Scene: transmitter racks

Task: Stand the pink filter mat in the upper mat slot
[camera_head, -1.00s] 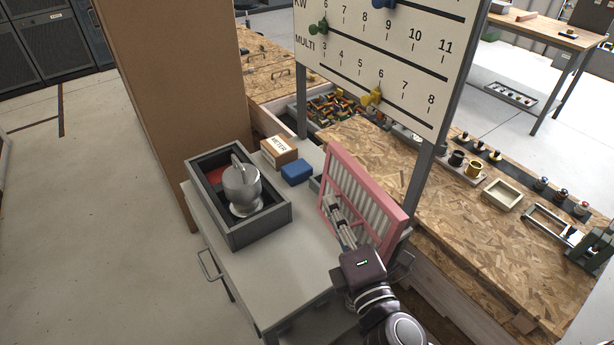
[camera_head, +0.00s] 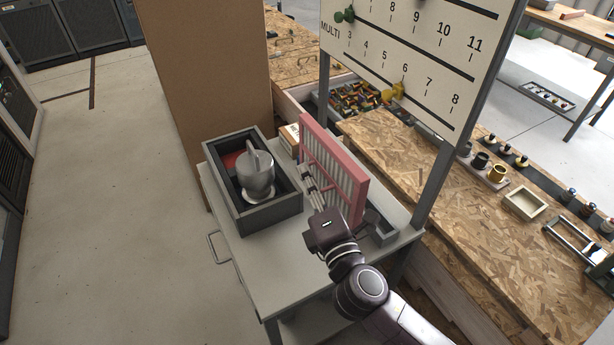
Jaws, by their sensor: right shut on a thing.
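The pink filter mat (camera_head: 358,196), a pink frame with pale pleats, stands upright on edge above the grey cabinet top. My right gripper (camera_head: 312,186) is shut on its left face side, with the fingers partly hidden against the mat. Whether the mat's lower edge touches the cabinet top, I cannot tell. My left gripper is not in view. I cannot make out the upper mat slot in this view.
A grey open box (camera_head: 228,199) with a silver cup-shaped part (camera_head: 256,178) stands left of the mat on the cabinet top (camera_head: 262,268). A small carton (camera_head: 289,135) is partly hidden behind the mat. A scale board (camera_head: 420,60) on posts stands behind right. Floor at left is clear.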

